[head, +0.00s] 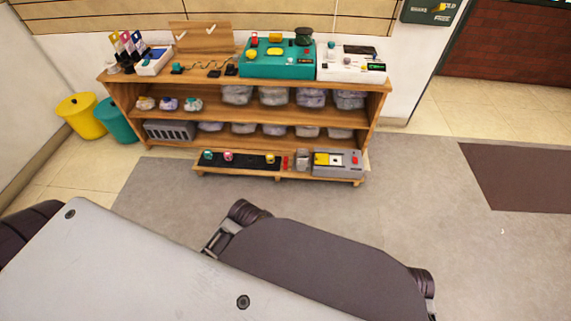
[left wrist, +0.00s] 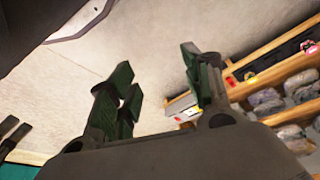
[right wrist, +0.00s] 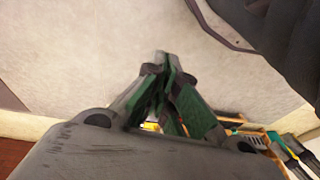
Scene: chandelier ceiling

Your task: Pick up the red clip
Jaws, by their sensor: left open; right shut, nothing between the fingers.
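Small red pieces (head: 285,162) stand on the low front shelf in the head view, between a black strip and a grey box. Another red piece (head: 254,38) is on the teal box on top of the shelf unit. Both are too small to tell which is the red clip. My left gripper (left wrist: 158,76) is open and empty in the left wrist view, with floor behind it and the shelves to its right. My right gripper (right wrist: 164,62) is shut with nothing in it, over bare floor. Neither gripper's fingers show in the head view.
The wooden shelf unit (head: 240,112) stands against the wall with wrapped bundles. The teal box (head: 277,68) and a white box (head: 350,72) are on top. A yellow bin (head: 80,118) and a teal bin (head: 118,124) stand left. The grey floor (head: 430,190) at right is clear.

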